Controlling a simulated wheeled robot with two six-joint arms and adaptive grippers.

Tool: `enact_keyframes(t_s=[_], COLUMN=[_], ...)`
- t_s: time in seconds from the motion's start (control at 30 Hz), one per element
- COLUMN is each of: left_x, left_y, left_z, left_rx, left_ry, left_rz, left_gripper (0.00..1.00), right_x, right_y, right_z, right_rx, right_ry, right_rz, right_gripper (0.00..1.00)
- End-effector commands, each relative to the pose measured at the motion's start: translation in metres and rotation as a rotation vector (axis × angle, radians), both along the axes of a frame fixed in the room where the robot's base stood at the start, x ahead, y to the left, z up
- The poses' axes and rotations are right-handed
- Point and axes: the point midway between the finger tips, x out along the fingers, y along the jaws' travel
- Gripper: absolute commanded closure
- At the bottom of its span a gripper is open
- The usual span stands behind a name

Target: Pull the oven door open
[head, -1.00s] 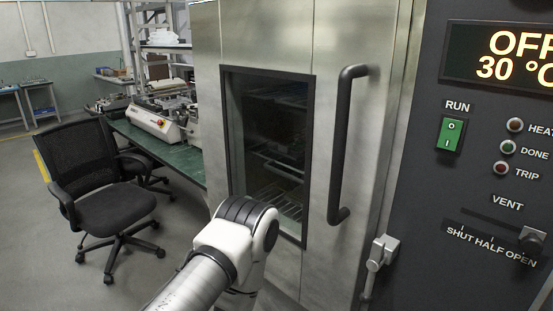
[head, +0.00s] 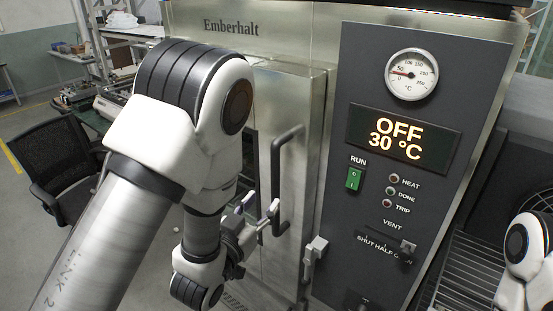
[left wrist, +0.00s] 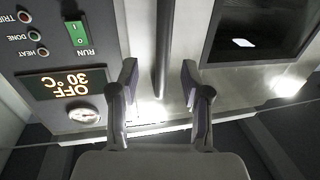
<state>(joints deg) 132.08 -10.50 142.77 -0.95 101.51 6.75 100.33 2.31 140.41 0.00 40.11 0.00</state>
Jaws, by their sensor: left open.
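The steel oven door (head: 305,110) looks shut in the head view, its window mostly hidden behind my left arm. Its black upright bar handle (head: 275,165) stands out from the door. My left gripper (head: 266,212) is open at the lower part of the handle. In the left wrist view, the handle (left wrist: 164,45) runs between the two spread fingers (left wrist: 159,75), with a gap on both sides. I cannot tell how deep it sits between them. My right gripper is out of view.
A silver latch (head: 314,252) sits on the door's right edge. The dark control panel (head: 400,130), reading OFF and 30 °C, is to its right. An office chair (head: 55,165) stands at the left. Part of my right arm shows at lower right.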

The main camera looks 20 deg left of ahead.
Motion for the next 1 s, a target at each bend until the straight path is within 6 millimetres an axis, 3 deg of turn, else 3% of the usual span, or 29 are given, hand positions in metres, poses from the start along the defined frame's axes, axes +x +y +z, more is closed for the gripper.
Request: enact_keyframes(t_s=[0.2, 0.43, 0.5, 0.6, 0.8, 1.0], left_x=[0.011, 0.025, 0.039, 0.057, 0.076, 0.077], left_y=[-0.002, -0.004, -0.006, -0.009, -0.011, -0.011], left_z=[-0.014, -0.014, 0.000, 0.000, -0.003, -0.004], left_rx=[-0.002, 0.000, -0.002, -0.002, -0.001, 0.000], left_ry=[-0.004, -0.003, 0.003, 0.003, 0.003, 0.004], left_rz=[-0.001, 0.001, 0.001, 0.000, 0.001, 0.001], left_gripper=[0.53, 0.53, 0.53, 0.53, 0.53, 0.53], right_x=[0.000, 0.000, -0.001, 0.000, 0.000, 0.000], right_y=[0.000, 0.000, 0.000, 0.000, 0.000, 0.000], right_z=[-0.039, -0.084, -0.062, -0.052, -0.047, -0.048], right_rx=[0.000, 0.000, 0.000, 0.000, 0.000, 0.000], right_ry=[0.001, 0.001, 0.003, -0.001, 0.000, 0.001], right_rz=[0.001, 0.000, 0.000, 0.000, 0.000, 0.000], right_gripper=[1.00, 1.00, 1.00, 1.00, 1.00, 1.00])
